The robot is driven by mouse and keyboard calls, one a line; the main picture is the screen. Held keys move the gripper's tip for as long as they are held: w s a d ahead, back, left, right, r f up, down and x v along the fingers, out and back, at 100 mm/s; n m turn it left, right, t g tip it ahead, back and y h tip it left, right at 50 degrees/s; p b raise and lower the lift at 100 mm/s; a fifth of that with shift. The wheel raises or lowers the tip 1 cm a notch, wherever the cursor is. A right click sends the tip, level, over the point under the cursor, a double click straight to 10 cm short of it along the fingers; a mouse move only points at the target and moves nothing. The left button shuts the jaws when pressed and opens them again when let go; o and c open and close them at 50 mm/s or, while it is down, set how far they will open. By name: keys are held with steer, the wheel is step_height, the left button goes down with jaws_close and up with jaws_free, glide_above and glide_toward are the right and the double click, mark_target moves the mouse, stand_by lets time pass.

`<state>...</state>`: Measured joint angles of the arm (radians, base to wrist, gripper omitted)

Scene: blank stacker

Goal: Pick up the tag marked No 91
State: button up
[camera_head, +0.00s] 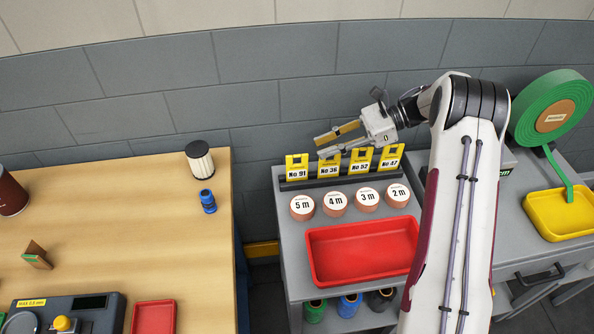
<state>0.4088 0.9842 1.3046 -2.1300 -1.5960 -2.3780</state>
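The yellow tag marked No 91 (296,168) stands upright at the left end of a dark rack (310,183) on the grey cart, against the wall. Its top edge is clear of my gripper in this view. My gripper (320,146) is above the rack, to the upper right of the No 91 tag, with its fingers pointing left. The two fingers are apart and nothing shows between them. The lower finger appears just above the tag marked No 36 (328,169); I cannot tell how far apart they are in depth.
Tags No 52 (361,164) and No 47 (391,160) stand further right in the rack. Several round labelled pieces, such as 5 m (302,206), sit in front. A red tray (360,251) lies nearer. A wooden table (120,220) stands left, across a gap.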

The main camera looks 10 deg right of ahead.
mark_target(300, 155)
steer(key=shift+a, duration=0.1)
steer(key=shift+x, duration=2.55)
steer(key=shift+r, duration=0.1)
steer(key=shift+c, duration=0.4)
jaws_close()
